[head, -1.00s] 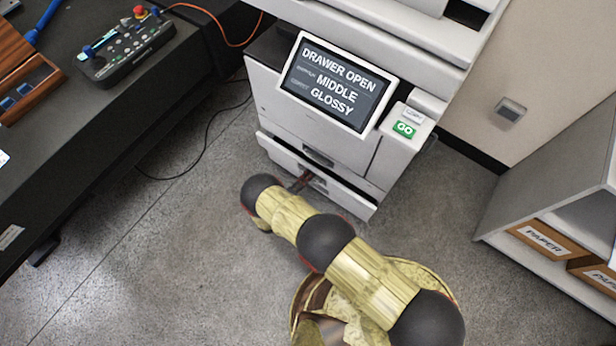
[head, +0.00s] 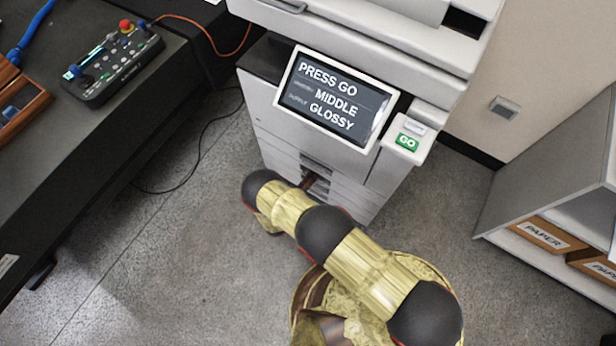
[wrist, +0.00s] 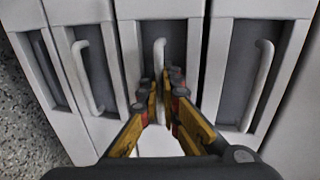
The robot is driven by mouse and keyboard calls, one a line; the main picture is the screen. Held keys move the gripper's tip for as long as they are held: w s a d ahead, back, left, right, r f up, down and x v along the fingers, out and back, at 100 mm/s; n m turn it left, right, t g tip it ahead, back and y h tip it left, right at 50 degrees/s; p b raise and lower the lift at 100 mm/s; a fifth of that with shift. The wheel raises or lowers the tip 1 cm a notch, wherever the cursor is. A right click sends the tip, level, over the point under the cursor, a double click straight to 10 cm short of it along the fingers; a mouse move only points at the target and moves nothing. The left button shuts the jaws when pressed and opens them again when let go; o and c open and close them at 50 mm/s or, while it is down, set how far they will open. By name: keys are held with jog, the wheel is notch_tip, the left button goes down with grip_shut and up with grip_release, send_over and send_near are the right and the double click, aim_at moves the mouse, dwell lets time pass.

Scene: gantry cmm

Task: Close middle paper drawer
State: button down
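The middle paper drawer (wrist: 129,60) shows in the wrist view with its grey upright handle (wrist: 159,53) in a dark recess. Its front looks level with the drawers on either side. In the head view the printer's drawer fronts look flush, and the screen (head: 335,98) reads "PRESS GO", "MIDDLE", "GLOSSY". My gripper (wrist: 164,82) is at the middle drawer, its fingertips on either side of the lower part of the handle. A narrow gap shows between the fingers; whether they grip the handle is unclear. My arm hides part of the drawers in the head view.
A green GO button (head: 407,142) is right of the screen. A dark table (head: 150,90) with a control box (head: 112,66) stands left. A shelf (head: 545,165) with paper boxes (head: 547,234) stands right. Floor left of my arm is clear.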

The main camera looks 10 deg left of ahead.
jog(key=c, duration=2.3)
grip_release()
jog(key=shift+w+d, duration=0.1)
jog(key=shift+w, duration=0.15)
jog(key=shift+s, duration=0.1)
jog(key=v, duration=1.2)
jog(key=shift+f, duration=0.1)
